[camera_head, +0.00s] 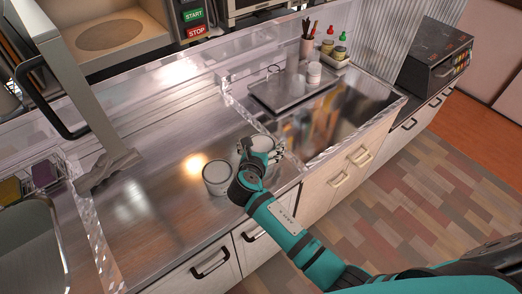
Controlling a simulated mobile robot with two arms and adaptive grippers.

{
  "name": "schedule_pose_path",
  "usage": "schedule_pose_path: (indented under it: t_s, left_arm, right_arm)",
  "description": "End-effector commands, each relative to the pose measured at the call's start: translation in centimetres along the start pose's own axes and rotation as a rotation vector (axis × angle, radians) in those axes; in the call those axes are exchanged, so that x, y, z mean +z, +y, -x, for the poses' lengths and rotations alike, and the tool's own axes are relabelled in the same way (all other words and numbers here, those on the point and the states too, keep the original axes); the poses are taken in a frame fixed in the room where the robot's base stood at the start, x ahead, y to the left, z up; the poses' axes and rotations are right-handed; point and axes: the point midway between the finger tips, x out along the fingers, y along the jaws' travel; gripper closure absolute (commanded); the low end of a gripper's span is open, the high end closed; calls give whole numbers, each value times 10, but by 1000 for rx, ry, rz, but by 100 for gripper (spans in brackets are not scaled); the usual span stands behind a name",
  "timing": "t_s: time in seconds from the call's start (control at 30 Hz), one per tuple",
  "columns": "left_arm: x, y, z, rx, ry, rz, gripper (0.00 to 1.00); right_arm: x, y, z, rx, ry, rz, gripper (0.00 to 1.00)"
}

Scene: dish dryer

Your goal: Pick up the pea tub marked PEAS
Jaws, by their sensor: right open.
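Two pale round tubs stand on the metal counter (150,215) near its front edge. One tub (216,178) is just left of my right wrist, with no gripper on it. The other tub (262,142) is at my right gripper (264,154), partly hidden by its fingers. My right gripper is open, with its fingers close to that tub; I cannot tell whether they touch it. No marking is readable on either tub, so I cannot tell which says PEAS. My left gripper is out of view.
The counter's middle is clear.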

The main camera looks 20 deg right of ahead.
Motion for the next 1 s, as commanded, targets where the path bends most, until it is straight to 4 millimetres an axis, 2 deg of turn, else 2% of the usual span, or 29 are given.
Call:
schedule_pose_path:
  t_s: [0.27, 0.7, 1.0]
  left_arm:
    - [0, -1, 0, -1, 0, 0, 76]
    - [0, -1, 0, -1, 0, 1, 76]
    - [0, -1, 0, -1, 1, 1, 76]
  right_arm:
    - [-1, 0, -4, 0, 1, 0, 0]
    - [-1, 0, -3, 0, 1, 0, 58]
    - [0, 0, -3, 0, 0, 0, 59]
